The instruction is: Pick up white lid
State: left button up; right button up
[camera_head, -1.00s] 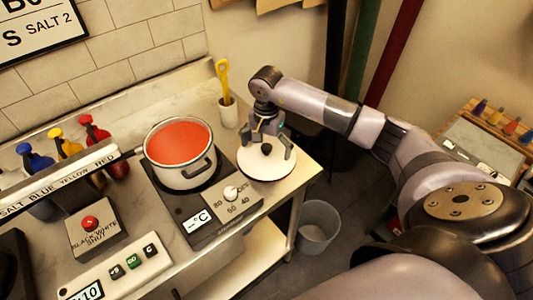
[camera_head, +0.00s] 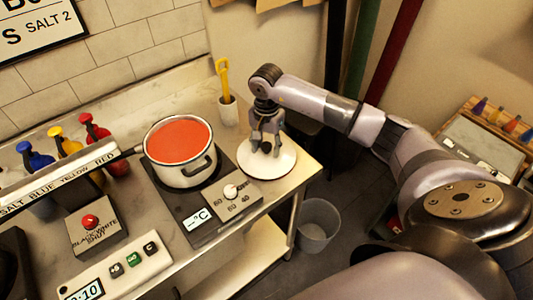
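The white lid (camera_head: 281,166) is a round disc with a dark rim, lying on the right end of the counter beside the hot plate. My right gripper (camera_head: 266,148) is directly above it, pointing down. Its fingers are closed in around the dark knob at the lid's centre, which they mostly hide. The lid appears to rest on the counter still. My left gripper is not in view.
A white pot (camera_head: 181,176) of red liquid stands on the hot plate (camera_head: 206,218), left of the lid. A cup (camera_head: 228,111) with a yellow tool stands behind. The counter's right edge is close, with a bin (camera_head: 317,226) below.

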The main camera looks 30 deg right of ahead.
jog(key=shift+s+f, duration=0.15)
grip_shut()
dwell(0.4)
